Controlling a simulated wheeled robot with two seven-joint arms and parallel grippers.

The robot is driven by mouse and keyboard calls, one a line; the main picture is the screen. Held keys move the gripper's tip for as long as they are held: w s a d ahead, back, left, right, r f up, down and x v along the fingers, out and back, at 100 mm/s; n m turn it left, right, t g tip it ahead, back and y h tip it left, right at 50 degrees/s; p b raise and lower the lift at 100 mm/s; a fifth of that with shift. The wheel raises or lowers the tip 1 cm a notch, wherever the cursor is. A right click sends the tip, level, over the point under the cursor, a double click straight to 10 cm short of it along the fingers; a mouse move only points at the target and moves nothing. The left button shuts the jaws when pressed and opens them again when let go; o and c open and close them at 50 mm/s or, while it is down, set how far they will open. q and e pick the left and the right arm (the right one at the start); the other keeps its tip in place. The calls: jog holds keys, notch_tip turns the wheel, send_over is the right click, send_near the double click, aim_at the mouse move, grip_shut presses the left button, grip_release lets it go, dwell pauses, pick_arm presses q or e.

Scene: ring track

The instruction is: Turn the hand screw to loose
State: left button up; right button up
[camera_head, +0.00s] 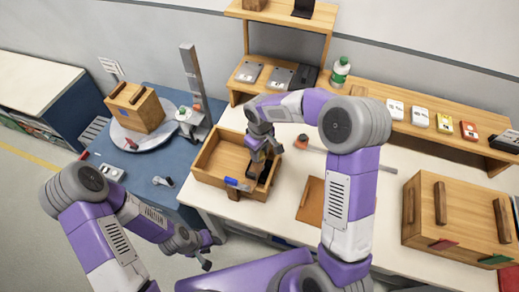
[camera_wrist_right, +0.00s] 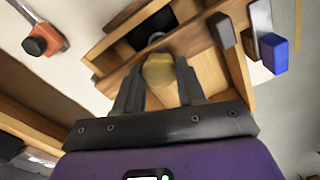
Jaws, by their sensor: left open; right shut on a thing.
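My right gripper (camera_head: 262,150) reaches down into an open wooden box (camera_head: 212,160). In the right wrist view its fingers (camera_wrist_right: 160,85) are shut on a small yellowish rounded piece (camera_wrist_right: 159,70). I cannot tell whether this piece is the hand screw. An orange clamp-like tool with a black knob (camera_wrist_right: 38,42) lies beside the box; its orange end (camera_head: 302,141) and long bar also show in the head view. My left gripper (camera_head: 208,252) is open and empty, low in front of the blue table.
The blue table (camera_head: 150,185) holds a wooden block on a round base and a grey post stand (camera_head: 190,75). A blue-ended piece (camera_wrist_right: 272,52) is near the box's edge. A wooden cabinet (camera_head: 458,215) stands at right. A shelf with a green bottle (camera_head: 340,72) runs behind.

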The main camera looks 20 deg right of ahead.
jog(key=n+p, duration=0.1)
jog(key=n, duration=0.3)
jog(key=shift+r+n, duration=0.1)
jog(key=shift+n, duration=0.2)
jog(key=n+p, duration=0.1)
jog(key=n, duration=0.2)
jog(key=shift+n, duration=0.3)
jog(key=n+p, duration=0.1)
jog(key=n, duration=0.2)
jog(key=shift+n, duration=0.3)
jog(key=n+p, duration=0.1)
jog(key=n, duration=0.2)
jog(key=shift+n+p, duration=0.3)
jog(key=shift+p, duration=0.1)
jog(key=n+p, duration=0.1)
jog(key=n, duration=0.2)
jog(key=shift+n, duration=0.4)
jog(key=n+p, duration=0.2)
jog(key=n, duration=0.2)
jog(key=n+p, duration=0.2)
jog(key=n, duration=0.2)
jog(key=shift+n, duration=0.4)
jog(key=shift+n+p, duration=0.7)
jog(key=shift+n, duration=1)
